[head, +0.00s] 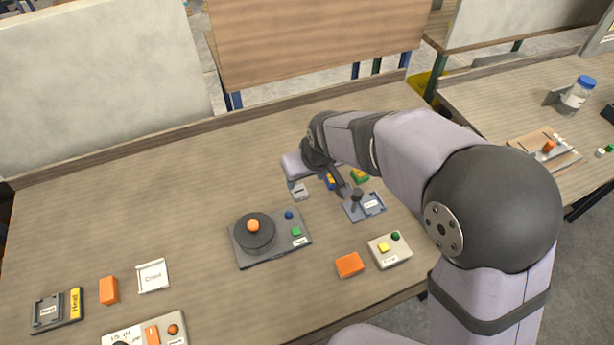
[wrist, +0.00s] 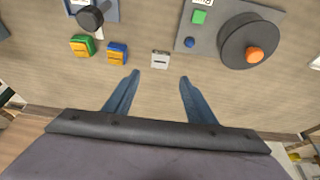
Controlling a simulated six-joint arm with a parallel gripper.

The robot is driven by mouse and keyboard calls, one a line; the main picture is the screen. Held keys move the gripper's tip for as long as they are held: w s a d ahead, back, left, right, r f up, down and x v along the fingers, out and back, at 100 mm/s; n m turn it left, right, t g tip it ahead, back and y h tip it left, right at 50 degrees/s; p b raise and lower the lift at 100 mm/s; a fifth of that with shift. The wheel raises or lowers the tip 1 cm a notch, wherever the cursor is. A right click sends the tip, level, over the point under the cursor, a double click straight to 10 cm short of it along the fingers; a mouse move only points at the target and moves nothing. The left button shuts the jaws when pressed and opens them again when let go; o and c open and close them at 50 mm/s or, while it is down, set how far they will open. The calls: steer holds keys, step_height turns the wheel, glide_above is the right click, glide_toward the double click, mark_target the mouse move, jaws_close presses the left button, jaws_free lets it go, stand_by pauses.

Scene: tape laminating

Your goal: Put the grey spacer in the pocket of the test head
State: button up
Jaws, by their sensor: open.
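A small light-grey block with a dark mark, which looks like the grey spacer (wrist: 160,59), lies on the table just beyond my fingertips in the wrist view. It also shows in the head view (head: 300,192), beside my gripper. My gripper (wrist: 159,77) is open and empty, its two blue-grey fingers spread apart, with the block lined up with the gap between them. A blue-grey plate with a black knobbed post (head: 366,206) stands to the right of it in the head view. It may be the test head; its label is too small to read and I cannot make out its pocket.
A blue-yellow block (wrist: 117,54) and a green-yellow block (wrist: 82,46) lie beside the spacer. A grey base with a black disc and orange knob (head: 253,236) stands nearby. An orange block (head: 349,265) and a button box (head: 390,251) sit near the front. The table's back left is clear.

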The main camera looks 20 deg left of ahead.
steer(key=shift+s+d+r, duration=0.1)
steer(key=shift+r, duration=0.25)
steer(key=s+d+f+m+g+h, duration=0.15)
steer(key=d+m, duration=0.35)
steer(key=d, duration=1.7)
steer(key=s+d+f+m+g+h, duration=0.1)
steer(key=s+d+m, duration=0.3)
steer(key=s+d, duration=0.7)
steer(key=shift+s+d+f+g+h, duration=0.3)
steer(key=shift+d+f+g+h, duration=0.05)
steer(key=shift+d, duration=0.3)
steer(key=shift+o, duration=0.5)
steer(key=shift+s+d, duration=0.1)
steer(key=shift+s, duration=0.1)
